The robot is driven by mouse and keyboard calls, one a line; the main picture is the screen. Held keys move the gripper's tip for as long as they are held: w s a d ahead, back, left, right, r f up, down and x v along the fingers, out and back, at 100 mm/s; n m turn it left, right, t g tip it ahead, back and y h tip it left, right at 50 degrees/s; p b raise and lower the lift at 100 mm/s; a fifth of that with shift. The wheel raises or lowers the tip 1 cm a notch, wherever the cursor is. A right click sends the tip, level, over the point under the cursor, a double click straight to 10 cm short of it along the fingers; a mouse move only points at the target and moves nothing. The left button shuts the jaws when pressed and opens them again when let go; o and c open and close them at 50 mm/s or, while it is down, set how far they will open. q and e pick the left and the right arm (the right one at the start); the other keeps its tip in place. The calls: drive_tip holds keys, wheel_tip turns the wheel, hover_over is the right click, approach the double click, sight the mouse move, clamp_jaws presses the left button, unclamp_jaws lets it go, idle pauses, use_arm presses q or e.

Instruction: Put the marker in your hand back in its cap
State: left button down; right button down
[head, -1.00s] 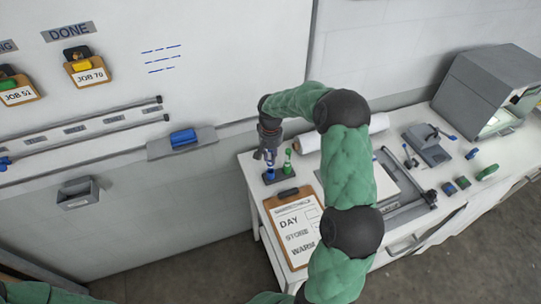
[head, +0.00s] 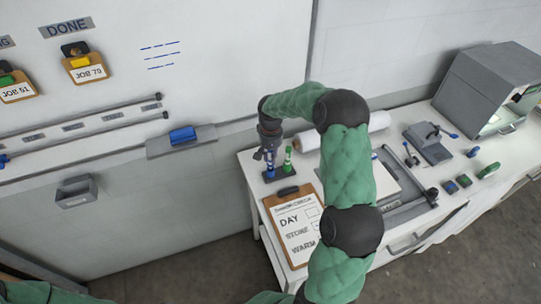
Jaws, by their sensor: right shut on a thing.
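A small dark marker stand (head: 279,176) sits on the near left corner of the white table. A green marker (head: 288,158) stands upright at its right. My right gripper (head: 269,160) points down over the left part of the stand and is shut on a blue marker (head: 270,169), which looks upright. The blue marker's lower end is at the stand; the picture is too small to tell how far it sits in its cap. My left gripper is out of view; only green sleeve shows at the bottom left.
A clipboard (head: 296,228) lies just in front of the stand. A white roll (head: 308,141) lies behind it. A blue eraser (head: 183,135) rests on the whiteboard ledge to the left. A trimmer, small tools and a grey box machine (head: 487,85) fill the table's right.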

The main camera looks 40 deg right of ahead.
sight(270, 161)
drive_tip(key=shift+f+b, duration=1)
drive_tip(key=shift+f, duration=0.55)
drive_tip(key=c, duration=1.1)
unclamp_jaws()
drive_tip(key=shift+o, duration=0.2)
wheel_tip(270, 161, up, 12)
drive_tip(key=shift+r, duration=0.1)
